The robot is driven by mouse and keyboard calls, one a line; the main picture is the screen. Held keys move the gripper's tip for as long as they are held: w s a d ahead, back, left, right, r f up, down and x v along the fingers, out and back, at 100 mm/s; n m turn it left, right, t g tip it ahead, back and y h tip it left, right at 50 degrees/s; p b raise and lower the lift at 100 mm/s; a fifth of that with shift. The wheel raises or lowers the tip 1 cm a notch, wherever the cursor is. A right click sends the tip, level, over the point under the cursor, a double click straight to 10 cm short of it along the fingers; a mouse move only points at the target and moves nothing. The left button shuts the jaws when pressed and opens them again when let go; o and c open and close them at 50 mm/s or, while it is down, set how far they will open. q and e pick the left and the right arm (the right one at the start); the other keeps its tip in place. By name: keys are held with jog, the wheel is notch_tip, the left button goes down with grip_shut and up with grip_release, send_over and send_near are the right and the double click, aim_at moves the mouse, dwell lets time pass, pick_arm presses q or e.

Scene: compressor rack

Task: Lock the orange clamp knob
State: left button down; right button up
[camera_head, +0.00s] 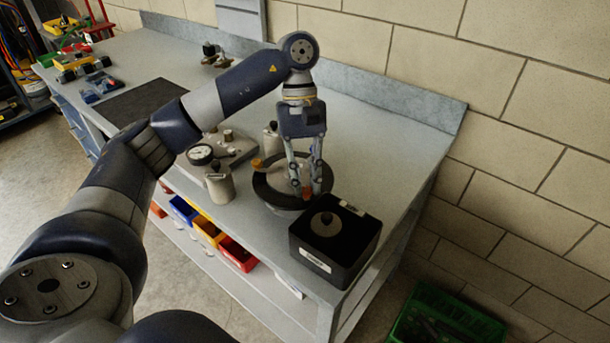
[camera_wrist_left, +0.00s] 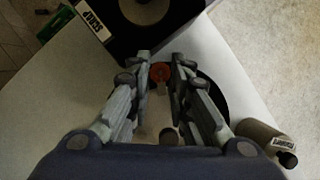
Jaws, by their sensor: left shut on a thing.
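The orange clamp knob (camera_head: 307,193) shows as a small red-orange piece at the near edge of a round dark-rimmed fixture (camera_head: 270,194). In the left wrist view the knob (camera_wrist_left: 160,71) is a round orange cap between my fingertips. My left gripper (camera_head: 306,187) points down over the fixture with its fingers around the knob, shut on it. The gripper also shows in the left wrist view (camera_wrist_left: 161,66). The fingers hide part of the knob and the fixture's middle. My right gripper is not in view.
A black box (camera_head: 334,250) with a round top plate stands close to the fixture. A grey cylinder (camera_head: 219,184) and a dial gauge (camera_head: 200,154) stand left of it. An amber knob (camera_head: 257,163) sits at the fixture's left edge. The bench (camera_head: 392,150) is clear at right.

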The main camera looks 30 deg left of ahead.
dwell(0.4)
pick_arm(q)
jog(key=c, duration=1.4)
grip_release()
jog(key=shift+c, duration=0.2)
jog(key=v, duration=1.2)
jog(key=shift+r, duration=0.15)
